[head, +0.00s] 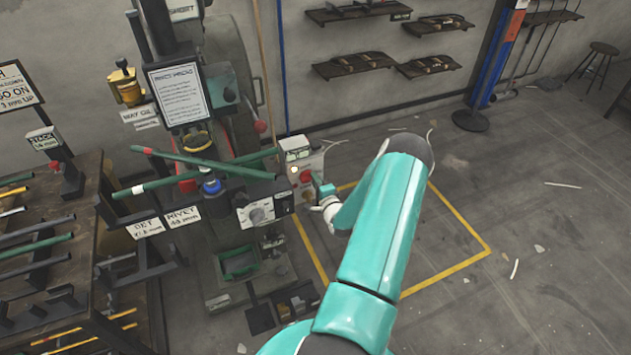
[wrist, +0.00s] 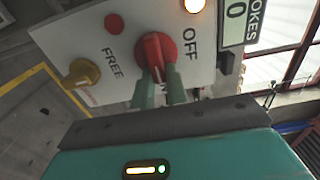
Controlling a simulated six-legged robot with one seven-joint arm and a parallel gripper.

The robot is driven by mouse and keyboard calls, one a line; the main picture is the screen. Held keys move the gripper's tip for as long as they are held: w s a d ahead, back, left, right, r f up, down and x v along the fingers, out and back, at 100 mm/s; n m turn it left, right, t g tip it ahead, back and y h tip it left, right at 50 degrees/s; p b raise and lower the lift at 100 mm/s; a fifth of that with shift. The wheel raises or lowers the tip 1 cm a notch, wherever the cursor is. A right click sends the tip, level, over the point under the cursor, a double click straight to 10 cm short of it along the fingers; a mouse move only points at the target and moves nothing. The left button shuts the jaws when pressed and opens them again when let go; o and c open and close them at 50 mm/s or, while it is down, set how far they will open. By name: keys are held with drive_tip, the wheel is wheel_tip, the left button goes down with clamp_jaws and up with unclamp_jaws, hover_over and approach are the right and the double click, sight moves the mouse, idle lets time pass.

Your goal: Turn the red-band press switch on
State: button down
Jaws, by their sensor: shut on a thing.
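The press switch is a red rotary knob (wrist: 157,48) on a pale panel (wrist: 75,38), marked OFF and FREE in the wrist view. A third label below it is mostly hidden by my finger. My gripper (wrist: 160,90) is shut on the knob, one green finger on each side. A pale line shows on the knob's face; I cannot tell which mark it points to. In the head view, the red knob (head: 306,176) sits on the panel at the press's right side, and my gripper (head: 320,188) reaches it from the right.
A lit lamp (wrist: 193,5), a small red button (wrist: 114,24) and a brass knob (wrist: 81,73) share the panel. A rack of bars (head: 40,240) is far left.

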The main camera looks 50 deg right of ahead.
drive_tip(key=c, duration=1.4)
unclamp_jaws()
drive_tip(key=shift+s, duration=0.1)
drive_tip(key=v, duration=1.3)
drive_tip(key=shift+s+a, duration=0.2)
drive_tip(key=shift+f, duration=0.1)
